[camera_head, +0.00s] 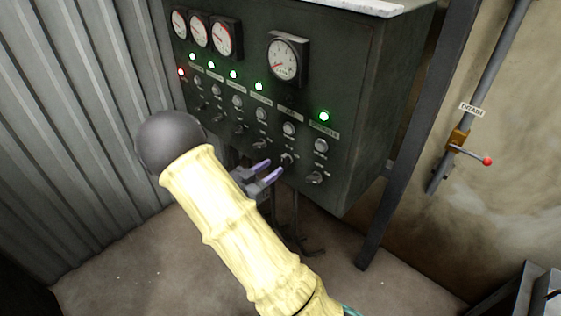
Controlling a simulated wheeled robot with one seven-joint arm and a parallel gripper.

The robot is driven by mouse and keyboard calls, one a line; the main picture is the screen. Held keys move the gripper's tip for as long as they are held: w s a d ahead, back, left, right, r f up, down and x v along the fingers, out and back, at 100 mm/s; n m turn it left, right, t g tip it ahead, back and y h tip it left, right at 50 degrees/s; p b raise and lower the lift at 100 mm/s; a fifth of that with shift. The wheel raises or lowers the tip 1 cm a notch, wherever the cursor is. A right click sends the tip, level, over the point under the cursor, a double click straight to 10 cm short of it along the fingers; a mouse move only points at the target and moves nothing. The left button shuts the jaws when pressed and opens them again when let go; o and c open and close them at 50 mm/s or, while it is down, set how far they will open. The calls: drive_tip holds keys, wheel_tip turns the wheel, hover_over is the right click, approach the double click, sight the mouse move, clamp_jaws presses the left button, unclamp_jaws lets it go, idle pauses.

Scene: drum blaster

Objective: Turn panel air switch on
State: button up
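The dark green control panel (345,70) stands against the wall, with a row of round knobs and a lower row of switches. The labels are too small to read, so I cannot tell by name which is the panel air switch. Another lower switch (315,178) is to the right.
Several green lights, one at the right (324,116), and a red light (180,71) are lit. Gauges (284,60) sit above. A drain pipe valve with a red-tipped handle (470,154) is on the right wall. A dark post (405,150) stands beside the panel. Corrugated wall is left.

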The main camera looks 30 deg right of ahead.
sight(282, 160)
drive_tip(key=x, duration=0.5)
drive_tip(key=shift+c, duration=0.4)
drive_tip(key=c, duration=0.6)
